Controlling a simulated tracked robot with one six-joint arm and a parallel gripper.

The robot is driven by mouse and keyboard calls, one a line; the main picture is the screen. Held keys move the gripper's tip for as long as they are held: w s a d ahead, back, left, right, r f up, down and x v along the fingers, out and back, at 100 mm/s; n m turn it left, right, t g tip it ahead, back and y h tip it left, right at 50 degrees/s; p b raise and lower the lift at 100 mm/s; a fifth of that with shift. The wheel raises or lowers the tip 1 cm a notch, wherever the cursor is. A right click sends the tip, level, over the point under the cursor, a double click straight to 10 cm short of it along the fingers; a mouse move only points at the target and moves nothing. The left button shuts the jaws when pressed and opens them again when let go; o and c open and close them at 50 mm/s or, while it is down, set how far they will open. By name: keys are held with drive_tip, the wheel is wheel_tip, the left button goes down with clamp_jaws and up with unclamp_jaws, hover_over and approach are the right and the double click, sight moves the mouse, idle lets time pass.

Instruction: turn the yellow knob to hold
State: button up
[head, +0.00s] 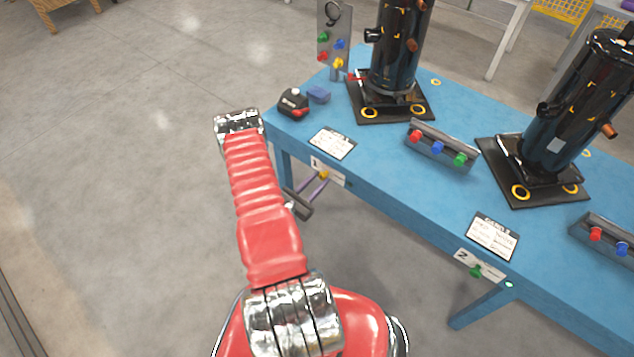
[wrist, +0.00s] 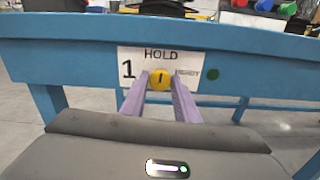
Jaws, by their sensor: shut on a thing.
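The yellow knob (wrist: 159,79) sits on a white label plate (wrist: 130,58) on the blue table's front edge. The plate reads "1", with "HOLD" above the knob and "READY" to its right. A dark mark on the knob stands upright, in line with "HOLD". My gripper (wrist: 160,83) has its two purple fingers on either side of the knob, shut on it. In the head view the knob (head: 323,174) shows at the tips of my gripper (head: 320,180), below the table's left part.
The blue table (head: 385,160) carries black compressors (head: 398,45), button bars (head: 440,147) and a printed card (head: 333,143). A second plate with a green knob (head: 476,271) is to the right. A dark green disc (wrist: 212,74) is right of the plate. Floor on the left is clear.

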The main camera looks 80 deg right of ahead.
drive_tip(key=shift+w+n, duration=0.2)
drive_tip(key=shift+n, duration=0.4)
drive_tip(key=o, duration=1)
drive_tip(key=shift+s, duration=0.1)
drive_tip(key=shift+v, duration=6.85)
drive_tip(key=shift+f, duration=0.1)
